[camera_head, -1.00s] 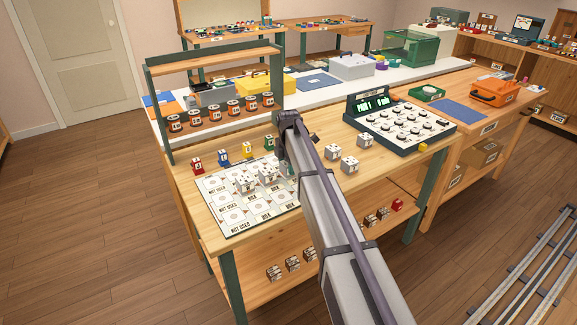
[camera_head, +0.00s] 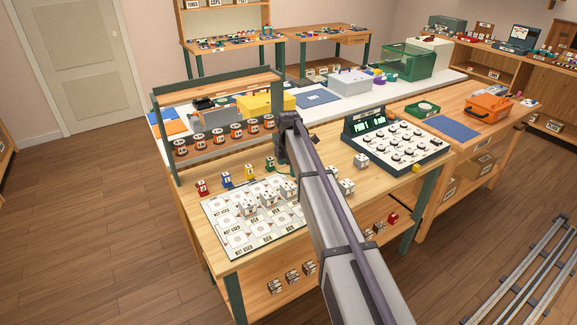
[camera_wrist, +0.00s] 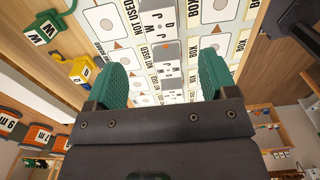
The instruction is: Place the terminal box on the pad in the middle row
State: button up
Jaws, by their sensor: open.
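Three white-grey terminal boxes stand in a line on the printed mat (camera_head: 225,239) in the head view: a left one (camera_head: 247,207), a middle one (camera_head: 268,199) and a right one (camera_head: 288,190). They appear to lie along the mat's middle row; the pads under them are hidden. My gripper (camera_wrist: 162,80) is open, its green fingers apart and nothing visibly held. In the wrist view it is over the mat, with a line of grey boxes (camera_wrist: 163,50) seen between and beyond the fingers. In the head view my arm hides most of the gripper.
More white boxes (camera_head: 346,187) stand right of my arm. A dial console (camera_head: 395,145) is behind them. Red (camera_head: 202,187), blue (camera_head: 226,180), yellow and green blocks line the mat's back edge.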

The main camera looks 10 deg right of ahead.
jog(key=s+r+m, duration=0.2)
jog(key=s+m, duration=2)
jog(key=s, duration=1.5)
jog(key=shift+s+p, duration=0.3)
jog(key=shift+s, duration=0.1)
